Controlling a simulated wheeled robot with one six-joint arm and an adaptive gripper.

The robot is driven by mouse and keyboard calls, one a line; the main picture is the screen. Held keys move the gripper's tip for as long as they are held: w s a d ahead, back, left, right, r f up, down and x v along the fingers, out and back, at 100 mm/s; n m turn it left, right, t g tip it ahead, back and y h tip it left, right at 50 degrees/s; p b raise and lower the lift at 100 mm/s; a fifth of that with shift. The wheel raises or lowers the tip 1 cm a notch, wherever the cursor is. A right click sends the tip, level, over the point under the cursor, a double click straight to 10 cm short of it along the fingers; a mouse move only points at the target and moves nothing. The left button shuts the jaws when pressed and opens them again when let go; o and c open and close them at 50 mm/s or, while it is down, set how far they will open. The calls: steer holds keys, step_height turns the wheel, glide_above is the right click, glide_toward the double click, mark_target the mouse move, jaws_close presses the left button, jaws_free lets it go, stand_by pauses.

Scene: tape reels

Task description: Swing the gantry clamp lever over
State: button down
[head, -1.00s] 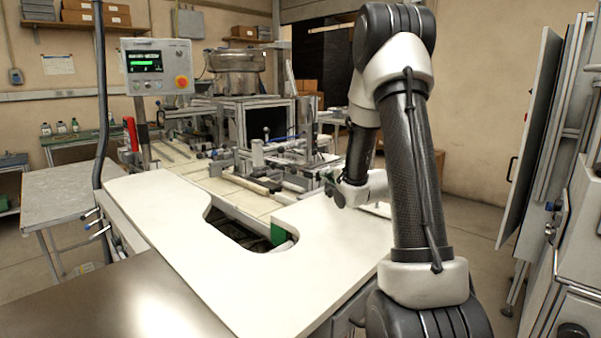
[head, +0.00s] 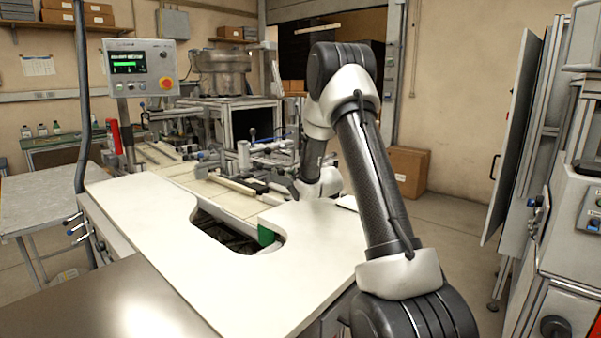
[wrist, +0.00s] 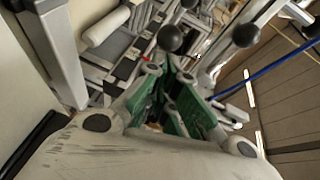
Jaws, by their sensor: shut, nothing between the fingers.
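In the wrist view my gripper (wrist: 178,90) has its green-sided fingers close together, shut and empty. Two black ball knobs show just beyond the fingertips: one ball knob (wrist: 170,38) straight ahead and another ball knob (wrist: 245,35) to the right. Either may belong to the clamp lever; I cannot tell which. In the head view a dark ball-topped lever (head: 252,133) stands upright on the gantry fixture (head: 262,152). My arm's end is low at the fixture's near right side, and its fingertips are not clear there. No contact with a knob is visible.
A white worktop (head: 150,225) with a cut-out lies in front of the fixture. A control panel (head: 140,68) stands at left. Metal rails crowd the space around the fingers, with a white cylinder (wrist: 106,25) at upper left. A blue cable (wrist: 262,72) runs at right.

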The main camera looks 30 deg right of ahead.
steer(key=shift+w+a, duration=0.1)
steer(key=shift+w+a, duration=1)
steer(key=shift+a, duration=0.1)
steer(key=shift+s, duration=0.1)
